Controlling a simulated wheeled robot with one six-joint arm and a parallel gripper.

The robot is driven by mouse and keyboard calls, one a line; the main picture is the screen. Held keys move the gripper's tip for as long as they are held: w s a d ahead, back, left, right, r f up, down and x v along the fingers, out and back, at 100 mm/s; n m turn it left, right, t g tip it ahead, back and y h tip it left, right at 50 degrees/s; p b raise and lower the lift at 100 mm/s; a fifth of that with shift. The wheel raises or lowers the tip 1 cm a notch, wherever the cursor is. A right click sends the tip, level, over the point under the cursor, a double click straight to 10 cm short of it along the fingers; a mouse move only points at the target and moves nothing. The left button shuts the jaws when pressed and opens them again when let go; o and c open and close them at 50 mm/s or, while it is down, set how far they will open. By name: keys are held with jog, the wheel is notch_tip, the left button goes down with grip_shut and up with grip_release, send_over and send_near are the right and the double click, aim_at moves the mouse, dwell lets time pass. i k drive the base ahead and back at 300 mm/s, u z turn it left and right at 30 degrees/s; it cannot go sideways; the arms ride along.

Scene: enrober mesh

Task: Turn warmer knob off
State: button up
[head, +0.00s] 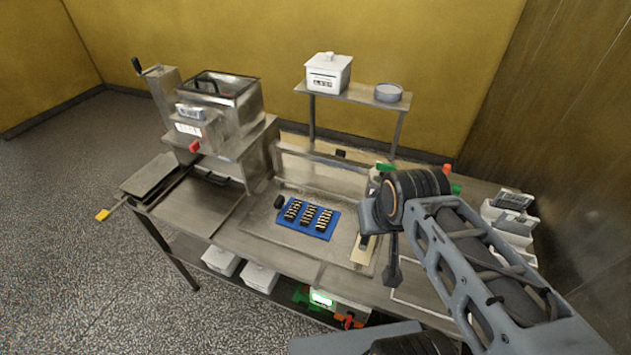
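A steel machine (215,105) with an open hopper stands on the left end of the bench. A small red knob-like part (195,146) sticks out at its front, below a lit white panel (188,129). A black round knob (279,201) sits left of a blue mat. No label marks either as the warmer knob, and I cannot read a knob position. My arm reaches in from the lower right. My gripper (392,273) seems to hang over the right part of the bench, apart from both knobs. Its fingers are too small and dark to read.
Rows of dark pieces lie on the blue mat (286,222). A raised shelf (350,94) holds a white lidded box (329,73) and a round tin (388,92). Open floor lies left.

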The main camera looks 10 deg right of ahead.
aim_at(350, 314)
jog(key=z, duration=0.45)
jog(key=k, duration=1.1)
jog(key=z, duration=0.4)
jog(key=i, duration=0.25)
jog(key=u, duration=0.55)
jog(key=i, duration=0.3)
jog(key=z, duration=0.35)
jog(key=k, duration=0.8)
jog(key=u, duration=0.65)
jog(key=i, duration=0.5)
